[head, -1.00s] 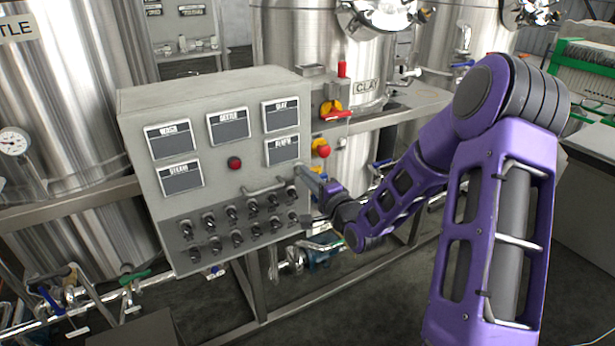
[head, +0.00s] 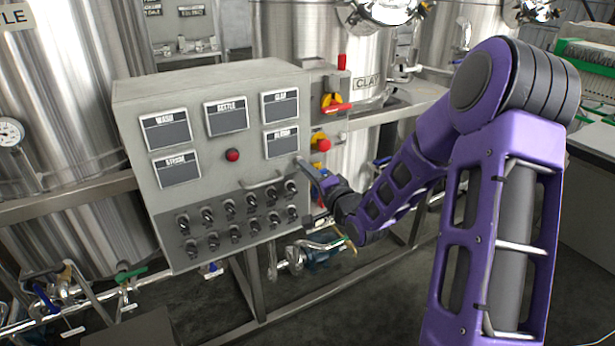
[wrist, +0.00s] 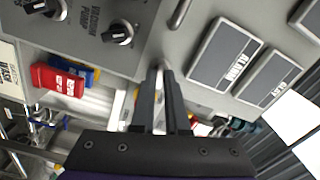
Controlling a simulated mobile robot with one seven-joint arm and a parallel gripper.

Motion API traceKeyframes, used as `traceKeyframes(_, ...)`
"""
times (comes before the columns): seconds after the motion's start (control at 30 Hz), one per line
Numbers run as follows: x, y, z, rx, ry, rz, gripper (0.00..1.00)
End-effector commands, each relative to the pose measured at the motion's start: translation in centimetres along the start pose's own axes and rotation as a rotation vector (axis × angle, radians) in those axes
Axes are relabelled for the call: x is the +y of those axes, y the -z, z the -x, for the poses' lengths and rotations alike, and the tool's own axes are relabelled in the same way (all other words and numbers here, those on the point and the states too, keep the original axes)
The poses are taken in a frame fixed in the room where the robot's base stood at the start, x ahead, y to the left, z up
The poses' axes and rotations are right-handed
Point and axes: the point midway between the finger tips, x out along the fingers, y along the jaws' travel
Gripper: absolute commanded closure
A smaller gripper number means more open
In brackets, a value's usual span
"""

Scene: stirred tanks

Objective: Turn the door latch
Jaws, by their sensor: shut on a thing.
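The grey control cabinet (head: 230,93) stands in the middle of the head view. My gripper (head: 309,170) is at the right edge of its front face, just below the right-hand label plates. In the wrist view my gripper (wrist: 162,85) points at the cabinet's edge, its two dark fingers close together. A small piece of bare metal, seemingly the door latch (wrist: 164,67), shows between the fingertips, and they are shut on it. Most of the latch is hidden by the fingers, so its turn angle cannot be told.
A bar handle (head: 264,183) and rows of black knobs (head: 231,207) sit left of my gripper.

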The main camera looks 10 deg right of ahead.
Motion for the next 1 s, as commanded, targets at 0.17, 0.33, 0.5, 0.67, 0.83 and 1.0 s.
traceKeyframes(0.17,0.35,-0.17,-0.05,0.0,0.003,0.173,1.0)
traceKeyframes(0.33,0.33,-0.16,-0.05,0.001,0.004,0.335,1.0)
traceKeyframes(0.5,0.27,-0.15,-0.05,0.002,0.005,0.497,1.0)
traceKeyframes(0.67,0.21,-0.15,-0.06,0.001,0.003,0.648,1.0)
traceKeyframes(0.83,0.04,-0.09,-0.06,0.001,0.003,0.807,1.0)
traceKeyframes(1.0,-0.08,-0.05,-0.06,0.001,0.002,0.959,1.0)
